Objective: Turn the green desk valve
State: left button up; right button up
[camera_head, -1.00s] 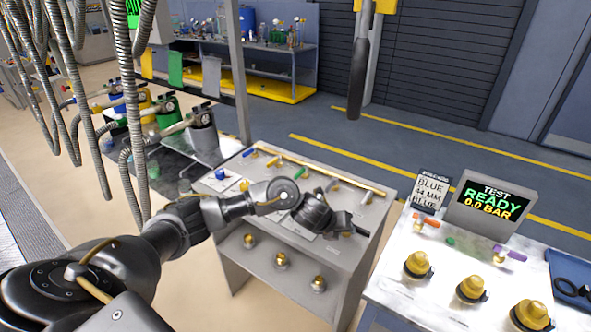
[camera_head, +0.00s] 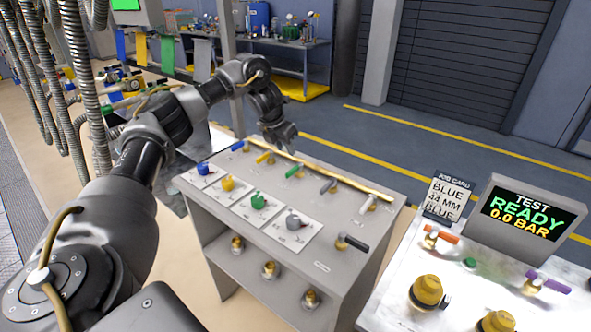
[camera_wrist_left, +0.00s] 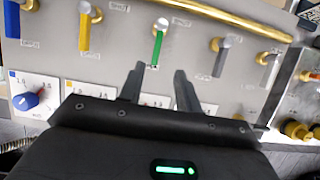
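The green desk valve (camera_head: 294,171) is a small green lever on the back part of the grey desk (camera_head: 325,180), in a row between an orange-yellow lever and a dark grey one. My left gripper (camera_head: 281,135) is over the back of the desk. In the left wrist view its two fingers (camera_wrist_left: 159,72) stand apart with nothing between them; the lever lies just beyond the gap, apparently untouched. My right gripper is not in view.
A blue lever (camera_head: 237,145), yellow lever (camera_head: 263,157) and grey levers (camera_head: 327,186) flank the green one. Dial knobs, including a green knob (camera_head: 259,200), sit in front. A job card (camera_head: 447,198) and a screen (camera_head: 520,218) reading "READY 0.0 BAR" stand on the right bench.

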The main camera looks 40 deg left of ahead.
aim_at(293, 169)
pick_arm(q)
jog(key=p+x, duration=0.2)
jog(key=x, duration=0.7)
jog(key=shift+a+f, duration=0.1)
jog(key=shift+a, duration=0.1)
jog(key=shift+w+f, duration=0.15)
jog(key=shift+f, duration=0.2)
jog(key=shift+w+f, duration=0.1)
jog(key=shift+f, duration=0.35)
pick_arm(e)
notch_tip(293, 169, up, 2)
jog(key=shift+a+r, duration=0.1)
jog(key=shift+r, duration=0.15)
pick_arm(q)
jog(key=shift+c, duration=0.2)
grip_shut()
